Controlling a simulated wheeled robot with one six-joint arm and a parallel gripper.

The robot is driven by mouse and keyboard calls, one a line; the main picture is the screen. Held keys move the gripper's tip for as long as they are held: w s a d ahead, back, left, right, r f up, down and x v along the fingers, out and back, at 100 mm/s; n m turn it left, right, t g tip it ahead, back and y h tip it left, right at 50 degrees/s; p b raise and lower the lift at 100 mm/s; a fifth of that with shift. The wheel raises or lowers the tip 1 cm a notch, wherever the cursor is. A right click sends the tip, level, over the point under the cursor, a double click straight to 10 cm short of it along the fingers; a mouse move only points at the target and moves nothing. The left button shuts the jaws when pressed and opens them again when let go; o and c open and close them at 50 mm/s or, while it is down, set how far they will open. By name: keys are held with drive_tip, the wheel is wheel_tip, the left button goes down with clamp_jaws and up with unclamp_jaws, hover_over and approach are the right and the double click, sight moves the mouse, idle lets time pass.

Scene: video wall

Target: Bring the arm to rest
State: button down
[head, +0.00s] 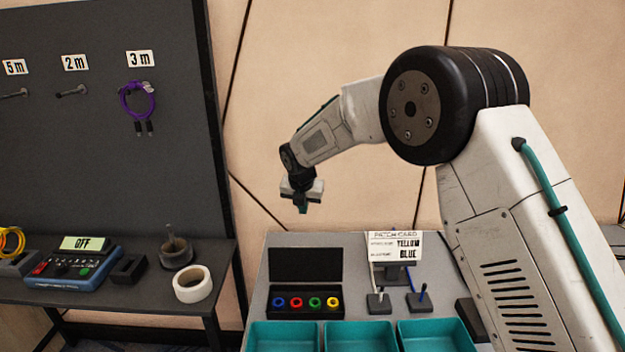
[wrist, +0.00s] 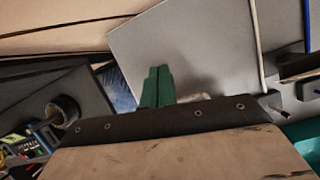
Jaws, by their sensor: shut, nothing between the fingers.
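My gripper (head: 302,205) hangs at the end of my arm in the head view, pointing down. It is above the far edge of the grey table (head: 258,300) and apart from it. In the wrist view my gripper (wrist: 157,72) shows two green fingers pressed together with nothing between them. My arm is bent, with its forearm reaching left from the large black joint.
An open black case (head: 306,265) with several coloured rings, a patch card (head: 395,240) and teal bins (head: 283,338) are on the table. At left, a dark bench holds a blue device (head: 72,270) reading OFF and a white tape roll (head: 192,284). A purple cable (head: 137,100) hangs on the board.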

drive_tip(key=s+d+f+m+g, duration=0.2)
drive_tip(key=s+f+m, duration=0.1)
drive_tip(key=s+m, duration=0.25)
drive_tip(key=s+d+r+m, duration=0.6)
drive_tip(key=s+d+m, duration=0.3)
drive_tip(key=s, duration=0.6)
drive_tip(key=s+d+r+m, duration=0.6)
drive_tip(key=s+d+m, duration=0.4)
drive_tip(key=s, duration=0.5)
drive_tip(key=s+d+r+m, duration=0.7)
drive_tip(key=s+d+m, duration=0.2)
drive_tip(key=s, duration=0.6)
drive_tip(key=shift+d+m+g, duration=0.35)
drive_tip(key=shift+d+g, duration=0.05)
drive_tip(key=shift+d, duration=0.65)
idle(1.9)
